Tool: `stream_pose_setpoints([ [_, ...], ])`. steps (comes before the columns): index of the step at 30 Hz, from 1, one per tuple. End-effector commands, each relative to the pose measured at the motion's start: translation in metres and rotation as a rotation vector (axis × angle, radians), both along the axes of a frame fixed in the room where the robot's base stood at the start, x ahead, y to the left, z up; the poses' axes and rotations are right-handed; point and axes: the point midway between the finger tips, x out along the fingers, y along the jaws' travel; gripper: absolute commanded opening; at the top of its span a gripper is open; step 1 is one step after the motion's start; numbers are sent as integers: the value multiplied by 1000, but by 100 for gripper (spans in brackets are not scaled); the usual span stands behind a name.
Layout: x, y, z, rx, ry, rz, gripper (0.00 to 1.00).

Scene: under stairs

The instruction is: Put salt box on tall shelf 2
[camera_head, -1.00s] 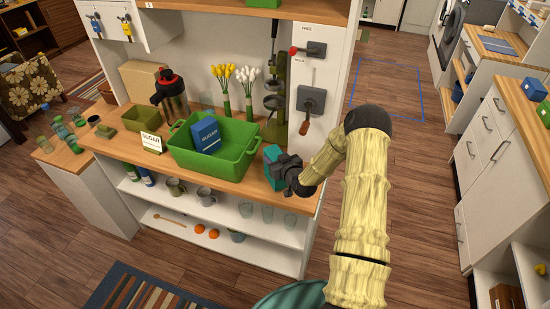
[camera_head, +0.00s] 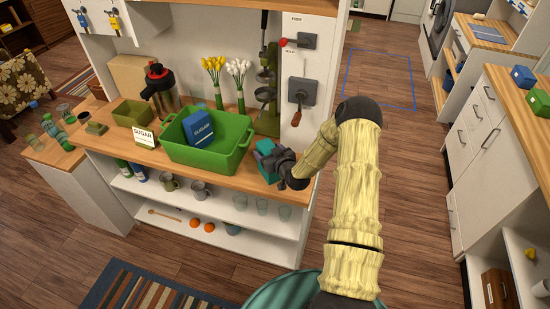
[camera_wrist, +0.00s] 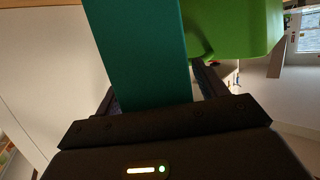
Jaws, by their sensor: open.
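A teal box (camera_head: 266,164) stands on the wooden counter at its right end, just right of the green tub (camera_head: 180,157). No label on the box is readable, so I cannot confirm that it is the salt box. My gripper (camera_head: 284,163) is at the box's right side. In the wrist view, the teal box (camera_wrist: 145,50) stands up between the two fingers of my gripper (camera_wrist: 160,92). The jaws are open around it, and whether they touch it is unclear. I cannot tell which surface is tall shelf 2.
A blue sugar box (camera_head: 200,127) sits in the green tub, close to my gripper. A sugar sign (camera_head: 144,138) and an olive bin (camera_head: 131,113) stand further left. Lower white shelves (camera_head: 222,213) hold mugs and glasses. Wooden floor (camera_head: 410,185) is open at right.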

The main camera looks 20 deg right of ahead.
Motion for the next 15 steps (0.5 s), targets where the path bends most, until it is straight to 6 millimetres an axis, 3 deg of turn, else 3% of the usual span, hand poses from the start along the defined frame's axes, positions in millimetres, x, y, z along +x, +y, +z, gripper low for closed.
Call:
stream_pose_setpoints([
  [15, -65, -11, 17, -2, 0, 0, 72],
])
